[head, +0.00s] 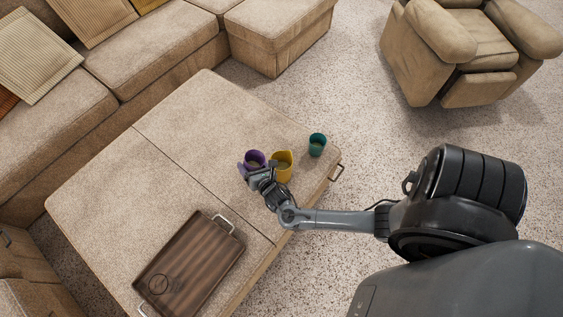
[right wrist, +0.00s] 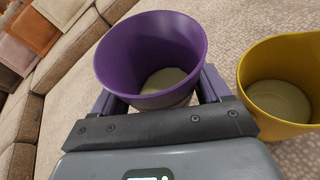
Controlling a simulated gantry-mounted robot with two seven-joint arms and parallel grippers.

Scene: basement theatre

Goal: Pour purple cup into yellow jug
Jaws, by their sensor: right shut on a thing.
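The purple cup (head: 255,158) is near the right part of the ottoman table, just left of the yellow jug (head: 283,165). In the right wrist view the purple cup (right wrist: 152,52) looks roughly upright, with pale contents at its bottom. My right gripper (head: 254,172) is shut on the purple cup, a finger on each side. The yellow jug (right wrist: 285,85) shows at the right of the wrist view, apart from the cup, also with a pale bottom or contents. Whether the cup touches the table cannot be told. My left gripper is not in view.
A teal cup (head: 317,144) stands right of the jug, near the corner of the ottoman table (head: 150,165). A dark wooden tray (head: 192,262) with metal handles lies at the front. A sofa (head: 150,60) borders the table. The table's left middle is clear.

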